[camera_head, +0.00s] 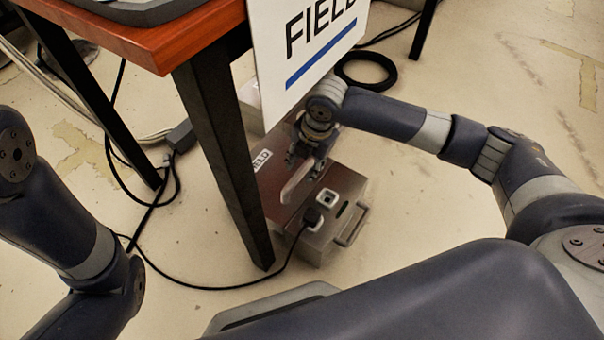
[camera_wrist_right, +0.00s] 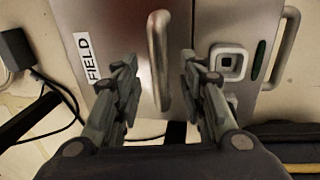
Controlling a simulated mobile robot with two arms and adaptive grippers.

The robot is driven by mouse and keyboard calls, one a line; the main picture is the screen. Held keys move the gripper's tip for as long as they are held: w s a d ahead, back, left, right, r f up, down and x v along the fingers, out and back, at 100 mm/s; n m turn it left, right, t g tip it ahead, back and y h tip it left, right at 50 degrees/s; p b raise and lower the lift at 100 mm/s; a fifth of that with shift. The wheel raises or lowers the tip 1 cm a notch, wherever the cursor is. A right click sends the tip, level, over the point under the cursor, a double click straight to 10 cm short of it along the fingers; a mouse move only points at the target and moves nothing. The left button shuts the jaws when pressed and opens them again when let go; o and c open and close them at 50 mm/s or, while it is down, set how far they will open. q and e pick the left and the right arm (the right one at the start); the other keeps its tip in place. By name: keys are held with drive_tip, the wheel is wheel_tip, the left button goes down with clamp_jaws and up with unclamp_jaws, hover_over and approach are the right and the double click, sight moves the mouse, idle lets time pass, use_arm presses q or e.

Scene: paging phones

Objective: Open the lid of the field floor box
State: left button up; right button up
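The field floor box (camera_head: 322,241) is a metal box on the floor beside the table leg, partly hidden by that leg and my right gripper. Its lid (camera_wrist_right: 118,22) looks shut and carries a white FIELD label (camera_wrist_right: 88,57) and a raised bar handle (camera_head: 297,186). My right gripper (camera_head: 303,170) is over the lid, pointing down at it. In the right wrist view its fingers are open, one on each side of the handle (camera_wrist_right: 158,62), with gaps on both sides. My left arm shows at the lower left, but its gripper is out of view.
A table (camera_head: 150,38) with dark legs stands at the left, and a FIELD sign (camera_head: 305,45) hangs over the box. A black cable (camera_head: 220,288) runs to a plug on the box. A side handle (camera_head: 352,226) sticks out. Floor at the right is clear.

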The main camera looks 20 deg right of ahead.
drive_tip(key=shift+w+a+f+b, duration=0.15)
drive_tip(key=shift+f+b, duration=0.2)
drive_tip(key=shift+f, duration=0.35)
drive_tip(key=shift+w+a+f+b, duration=0.1)
drive_tip(key=shift+f+b, duration=0.25)
drive_tip(key=shift+f, duration=0.35)
